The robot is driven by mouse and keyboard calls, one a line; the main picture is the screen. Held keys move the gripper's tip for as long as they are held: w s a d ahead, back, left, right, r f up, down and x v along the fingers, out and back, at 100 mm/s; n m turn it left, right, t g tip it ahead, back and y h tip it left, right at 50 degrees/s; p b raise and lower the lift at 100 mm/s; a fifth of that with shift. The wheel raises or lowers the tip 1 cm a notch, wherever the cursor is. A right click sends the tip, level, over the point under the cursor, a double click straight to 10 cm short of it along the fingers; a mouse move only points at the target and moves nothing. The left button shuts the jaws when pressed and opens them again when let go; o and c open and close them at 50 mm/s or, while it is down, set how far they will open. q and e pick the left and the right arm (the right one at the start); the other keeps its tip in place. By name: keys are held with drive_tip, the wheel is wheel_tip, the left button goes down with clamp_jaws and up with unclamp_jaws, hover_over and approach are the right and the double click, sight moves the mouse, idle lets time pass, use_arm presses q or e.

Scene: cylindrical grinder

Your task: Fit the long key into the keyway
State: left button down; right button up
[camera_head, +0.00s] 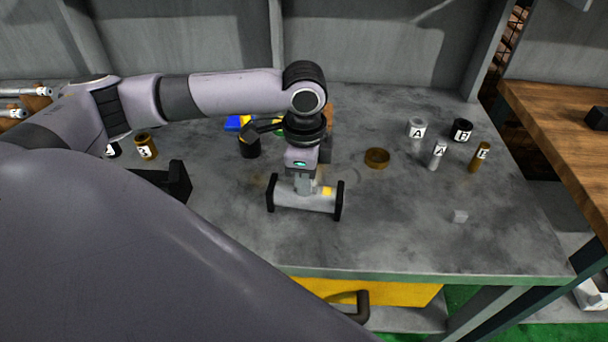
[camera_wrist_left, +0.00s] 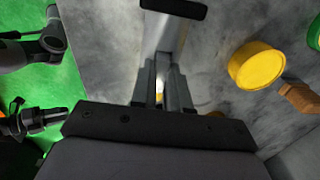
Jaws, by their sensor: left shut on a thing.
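My left gripper (camera_head: 303,186) comes down from above onto a grey cylindrical shaft (camera_head: 290,197) with black end plates, lying on the bench. It is shut on a thin piece, which I take to be the long key; the fingers hide nearly all of it. A small yellow patch (camera_head: 327,191) shows on the shaft's upper side, right of the fingers. In the left wrist view the fingers (camera_wrist_left: 160,92) point at the shaft (camera_wrist_left: 168,38), close together. I cannot tell whether the key sits in the keyway, which is hidden.
A brass ring (camera_head: 377,158) stands right of the shaft, with several lettered cylinders (camera_head: 439,154) farther right. A black bracket (camera_head: 178,182) is left of the shaft. The bench (camera_head: 400,230) is clear in front.

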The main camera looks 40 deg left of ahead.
use_arm(q)
drive_tip(key=c, duration=1.1)
unclamp_jaws()
drive_tip(key=shift+s+d+f, duration=0.1)
drive_tip(key=shift+s+f, duration=0.1)
drive_tip(key=shift+f, duration=0.7)
drive_tip(key=shift+d, duration=0.1)
drive_tip(key=shift+r, duration=0.1)
drive_tip(key=shift+r+b, duration=0.2)
drive_tip(key=shift+b, duration=0.25)
wheel_tip(320, 180, up, 13)
drive_tip(key=p, duration=0.1)
drive_tip(key=shift+w+p, duration=0.25)
drive_tip(key=shift+p, duration=0.05)
